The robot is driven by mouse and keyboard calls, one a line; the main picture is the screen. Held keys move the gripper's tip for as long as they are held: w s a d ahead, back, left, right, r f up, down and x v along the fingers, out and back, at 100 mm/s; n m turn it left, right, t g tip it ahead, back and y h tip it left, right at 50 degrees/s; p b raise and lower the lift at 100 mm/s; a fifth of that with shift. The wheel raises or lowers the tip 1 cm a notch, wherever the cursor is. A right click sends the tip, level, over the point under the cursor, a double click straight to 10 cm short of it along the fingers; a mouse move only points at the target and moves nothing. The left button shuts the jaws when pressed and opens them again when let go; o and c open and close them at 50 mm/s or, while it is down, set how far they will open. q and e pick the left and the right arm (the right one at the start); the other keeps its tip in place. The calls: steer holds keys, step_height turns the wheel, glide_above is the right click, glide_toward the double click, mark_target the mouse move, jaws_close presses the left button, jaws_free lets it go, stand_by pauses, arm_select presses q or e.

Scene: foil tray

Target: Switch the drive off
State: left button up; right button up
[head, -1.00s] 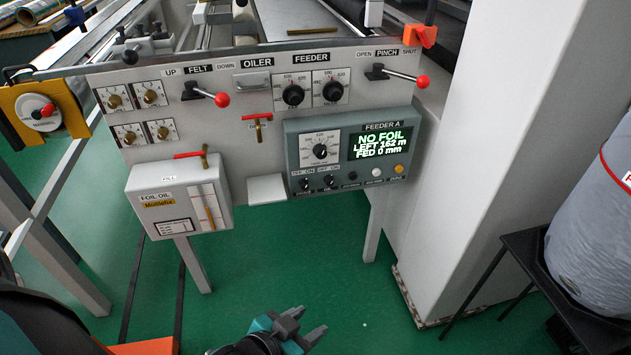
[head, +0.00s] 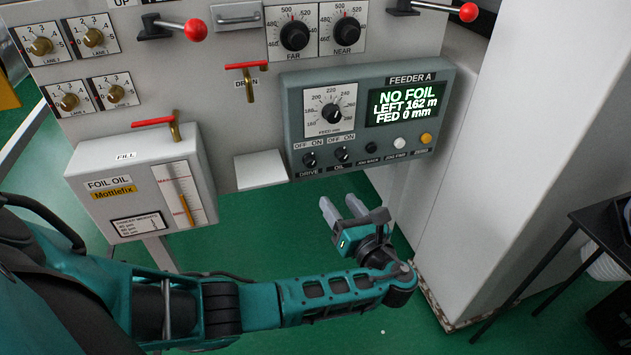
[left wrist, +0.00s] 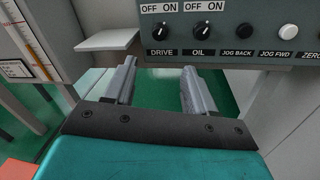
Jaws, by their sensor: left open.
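The grey-green FEEDER A box (head: 290,120) sits on the light grey panel, with its lit display (head: 402,106) reading NO FOIL, LEFT 162 m, FED 0 mm. The small black DRIVE switch (head: 310,159) is at its lower left, under an OFF/ON label; it also shows in the left wrist view (left wrist: 160,32). My right gripper is out of view.
A white ledge (head: 260,169) juts out left of the feeder box. The foil oil box (head: 130,175) stands further left. JOG BACK, JOG FWD (head: 399,143) and ZERO (head: 426,138) buttons are right of the switches. A white column (head: 510,150) stands at right.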

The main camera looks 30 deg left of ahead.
mark_target(312, 165)
arm_select(q)
steer(key=b+x, duration=0.3)
steer(key=x, duration=0.8)
steer(key=shift+a, duration=0.2)
steer(key=shift+w+a, duration=0.2)
steer(key=shift+a, duration=0.1)
steer(key=shift+w+a+r+b, duration=0.1)
steer(key=shift+w+a+b, duration=0.05)
steer(key=shift+a+b, duration=0.15)
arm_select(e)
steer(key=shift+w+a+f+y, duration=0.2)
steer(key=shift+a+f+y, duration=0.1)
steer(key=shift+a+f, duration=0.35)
arm_select(q)
steer(key=shift+c, duration=0.2)
steer(key=shift+d, duration=0.1)
jaws_close()
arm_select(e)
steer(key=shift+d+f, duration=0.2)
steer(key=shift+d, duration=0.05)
